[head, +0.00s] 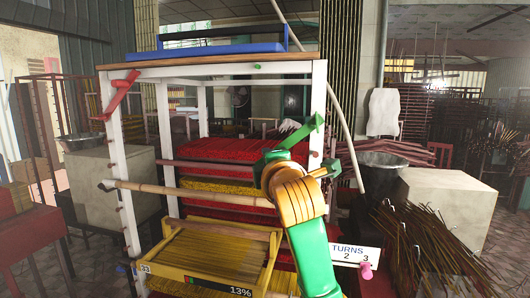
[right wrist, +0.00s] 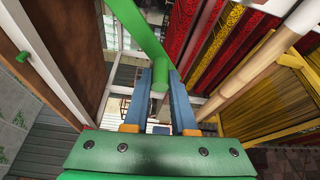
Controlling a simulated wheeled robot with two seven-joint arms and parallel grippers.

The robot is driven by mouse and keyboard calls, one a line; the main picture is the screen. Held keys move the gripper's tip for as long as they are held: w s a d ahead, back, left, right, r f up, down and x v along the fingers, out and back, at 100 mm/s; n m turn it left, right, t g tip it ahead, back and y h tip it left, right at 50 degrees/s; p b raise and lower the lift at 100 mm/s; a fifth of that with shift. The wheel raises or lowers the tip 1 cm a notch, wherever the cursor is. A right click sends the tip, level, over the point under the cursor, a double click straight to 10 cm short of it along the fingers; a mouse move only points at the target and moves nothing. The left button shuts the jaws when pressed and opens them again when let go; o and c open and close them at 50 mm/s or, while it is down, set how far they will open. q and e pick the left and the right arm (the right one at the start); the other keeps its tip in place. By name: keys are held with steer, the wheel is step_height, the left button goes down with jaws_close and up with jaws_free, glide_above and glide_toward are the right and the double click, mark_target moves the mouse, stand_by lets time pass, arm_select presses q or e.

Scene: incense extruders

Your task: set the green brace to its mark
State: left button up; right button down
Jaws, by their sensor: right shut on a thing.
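The green brace (head: 301,133) is a short bar that slants up to the right, in front of the frame's right white post (head: 317,110). A small green peg (head: 257,66) is on the top beam. I cannot tell whether it is the mark. My left gripper is not in view.
A red brace (head: 120,93) slants on the left white post (head: 113,150). A bamboo pole (head: 190,193) crosses the frame's front. Red and yellow incense layers (head: 235,149) fill the rack. A yellow tray (head: 215,253) and a TURNS sign (head: 350,253) with a pink knob stand low in front.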

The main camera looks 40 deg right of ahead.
steer(key=shift+s+d+f, duration=0.15)
stand_by(0.4)
steer(key=c, duration=0.8)
jaws_free()
steer(key=shift+o, duration=0.4)
steer(key=shift+d+f, duration=0.1)
steer(key=shift+d, duration=0.1)
steer(key=v, duration=0.7)
